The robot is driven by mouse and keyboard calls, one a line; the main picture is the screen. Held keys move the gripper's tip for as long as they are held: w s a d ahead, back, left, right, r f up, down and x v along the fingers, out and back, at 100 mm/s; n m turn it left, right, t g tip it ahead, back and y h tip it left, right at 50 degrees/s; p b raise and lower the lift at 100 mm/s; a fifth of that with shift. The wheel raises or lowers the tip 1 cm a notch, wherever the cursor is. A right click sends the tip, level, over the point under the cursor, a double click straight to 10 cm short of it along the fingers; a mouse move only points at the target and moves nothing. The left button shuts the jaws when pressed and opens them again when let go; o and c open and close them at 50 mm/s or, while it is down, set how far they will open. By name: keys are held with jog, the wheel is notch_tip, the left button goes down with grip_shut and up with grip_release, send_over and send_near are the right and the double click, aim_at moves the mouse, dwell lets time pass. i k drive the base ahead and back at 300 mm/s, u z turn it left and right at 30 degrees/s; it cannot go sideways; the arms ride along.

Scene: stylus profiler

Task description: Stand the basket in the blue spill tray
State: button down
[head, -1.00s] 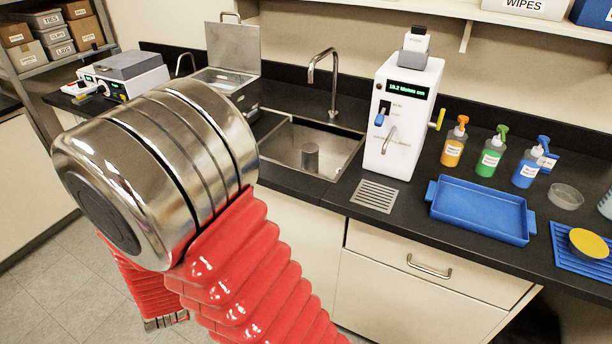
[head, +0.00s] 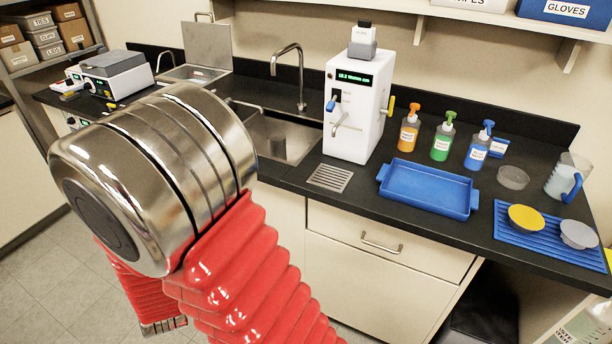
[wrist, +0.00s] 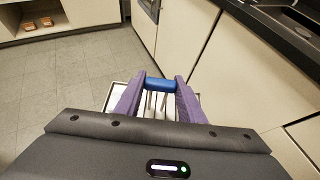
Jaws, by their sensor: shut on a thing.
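The blue spill tray (head: 428,206) lies flat and empty on the black counter, right of the white dispensing machine in the head view. In the wrist view, my gripper (wrist: 160,84) has its purple fingers shut on the blue handle of the basket (wrist: 158,104). The basket hangs below the fingers, over the floor beside the cabinet fronts. The fingers and gripper body hide much of it, and I cannot make out its contents.
The white machine (head: 357,110) and a metal drain grate (head: 330,178) are left of the tray. Several pump bottles, including a green one (head: 442,140), stand behind it. The sink (head: 285,138) is further left.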

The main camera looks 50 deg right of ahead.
aim_at(426, 190)
jog(key=u, duration=0.1)
jog(key=k, duration=0.85)
jog(key=u, duration=0.5)
